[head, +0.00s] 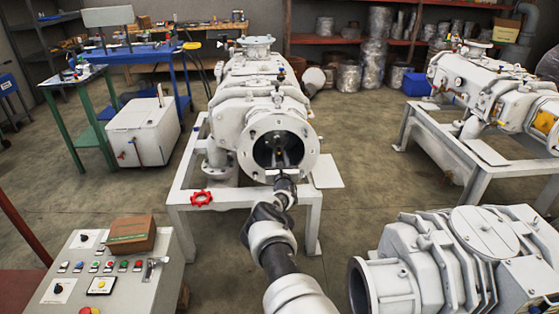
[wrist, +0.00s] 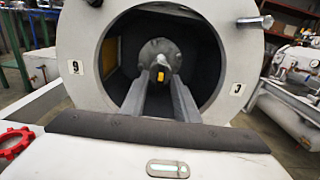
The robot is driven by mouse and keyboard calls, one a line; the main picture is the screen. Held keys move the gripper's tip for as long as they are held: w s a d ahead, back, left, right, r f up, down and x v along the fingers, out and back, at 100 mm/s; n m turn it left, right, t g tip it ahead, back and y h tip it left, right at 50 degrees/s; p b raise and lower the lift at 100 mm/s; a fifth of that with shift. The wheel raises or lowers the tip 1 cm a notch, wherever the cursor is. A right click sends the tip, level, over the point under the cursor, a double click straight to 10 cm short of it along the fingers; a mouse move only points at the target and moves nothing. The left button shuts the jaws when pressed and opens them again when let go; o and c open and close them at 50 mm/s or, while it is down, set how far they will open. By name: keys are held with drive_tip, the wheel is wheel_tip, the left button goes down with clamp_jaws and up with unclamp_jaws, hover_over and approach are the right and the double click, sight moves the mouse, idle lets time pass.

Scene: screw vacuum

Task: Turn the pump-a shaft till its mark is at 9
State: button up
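The near pump (head: 262,110) has a round white flange with a dark opening at its front. In the head view, my gripper (head: 281,160) is partly hidden in the opening.
A red handwheel (head: 201,198) is at the pump frame's left. A control panel (head: 105,270) with a cardboard box (head: 132,234) stands front left. Another pump (head: 470,250) is close at front right. Floor is clear between the machines.

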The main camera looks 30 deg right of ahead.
drive_tip(key=shift+c, duration=0.3)
clamp_jaws()
drive_tip(key=shift+f+m+b, duration=0.15)
drive_tip(key=shift+m+b, duration=0.15)
drive_tip(key=shift+b, duration=0.25)
